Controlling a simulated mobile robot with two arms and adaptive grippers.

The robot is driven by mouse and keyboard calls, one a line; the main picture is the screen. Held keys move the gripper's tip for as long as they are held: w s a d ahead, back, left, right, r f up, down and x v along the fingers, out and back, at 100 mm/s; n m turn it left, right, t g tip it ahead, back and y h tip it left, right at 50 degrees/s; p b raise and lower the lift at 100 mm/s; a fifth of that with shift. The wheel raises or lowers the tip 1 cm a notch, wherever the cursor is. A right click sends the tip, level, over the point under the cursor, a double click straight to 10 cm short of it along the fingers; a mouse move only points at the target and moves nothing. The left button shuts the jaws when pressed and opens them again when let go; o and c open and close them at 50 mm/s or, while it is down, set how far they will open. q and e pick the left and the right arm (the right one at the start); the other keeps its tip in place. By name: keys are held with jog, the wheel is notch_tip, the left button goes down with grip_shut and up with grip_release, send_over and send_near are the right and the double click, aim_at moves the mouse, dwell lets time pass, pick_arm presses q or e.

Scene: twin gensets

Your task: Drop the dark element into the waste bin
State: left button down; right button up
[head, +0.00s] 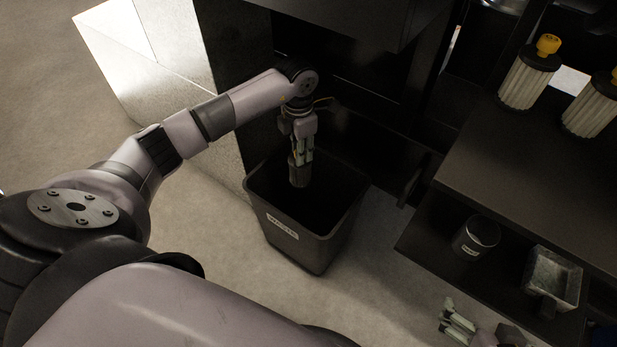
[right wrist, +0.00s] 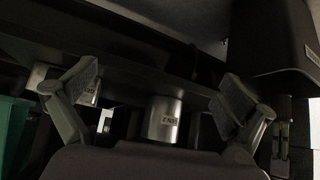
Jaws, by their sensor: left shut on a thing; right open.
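The waste bin (head: 315,250) is a dark open-topped bin with a white label on its front, standing on the floor in the middle of the head view. My left gripper (head: 300,155) points down over the bin's opening. It is shut on the dark element (head: 299,175), a small grey-brown ribbed piece that hangs over the dark inside of the bin. How deep the element hangs relative to the rim is hard to tell. My right gripper (head: 457,322) shows at the bottom right, open and empty. Its spread fingers also show in the right wrist view (right wrist: 157,95).
Two pale pleated filters with yellow caps, one nearer (head: 526,82), stand on the dark bench (head: 520,150) at right. A lower shelf holds a dark labelled cup (head: 476,237) and a grey metal tray (head: 553,275). Dark machinery stands behind the bin. Floor at left is clear.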

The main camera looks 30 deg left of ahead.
pick_arm(q)
notch_tip(320, 180, down, 3)
jog(key=shift+r+b, duration=0.15)
jog(key=shift+b, duration=0.9)
pick_arm(e)
jog(key=w+a+r+t, duration=0.1)
jog(key=w+r, duration=0.1)
jog(key=w+a+r+t+y, duration=0.1)
jog(key=w+r+t, duration=0.3)
jog(key=shift+w+a+r+y, duration=0.3)
jog(key=shift+w+a+r, duration=0.1)
pick_arm(q)
notch_tip(320, 180, down, 3)
jog(key=shift+r+b, duration=0.15)
jog(key=shift+b, duration=1)
pick_arm(e)
notch_tip(320, 180, up, 12)
jog(key=w+a+t+y, duration=0.1)
jog(key=a+t+y, duration=0.1)
jog(key=t, duration=0.5)
jog(key=shift+w+f+n, duration=0.15)
jog(key=shift+f+n, duration=0.05)
jog(key=shift+n, duration=0.1)
pick_arm(q)
jog(key=c, duration=1.3)
grip_release()
notch_tip(320, 180, up, 12)
jog(key=shift+f, duration=0.1)
